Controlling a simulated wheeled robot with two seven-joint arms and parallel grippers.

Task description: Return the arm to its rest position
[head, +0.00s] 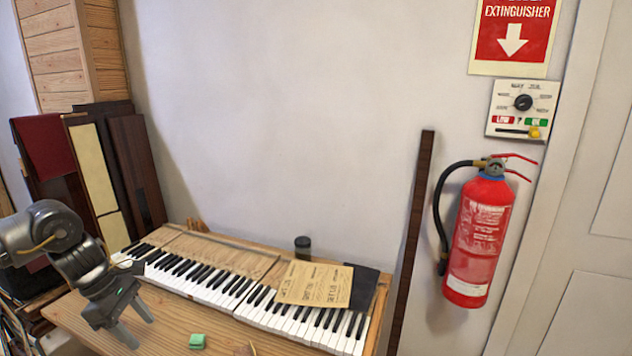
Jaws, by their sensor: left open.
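My left arm comes in from the left edge, bent downward over the left end of the piano keyboard. My left gripper (140,331) is open and empty, its two grey fingers pointing down over the wooden table near the front left. The piano keys (215,283) run from behind the gripper toward the lower right. My right gripper is not in view.
A paper sheet (315,284) lies over the keys, with a dark jar (302,248) behind it. Wooden boards (95,175) lean at the left. A red fire extinguisher (478,240) hangs at the right beside a dark upright post (411,240). The wooden table (165,333) has bare space around the block.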

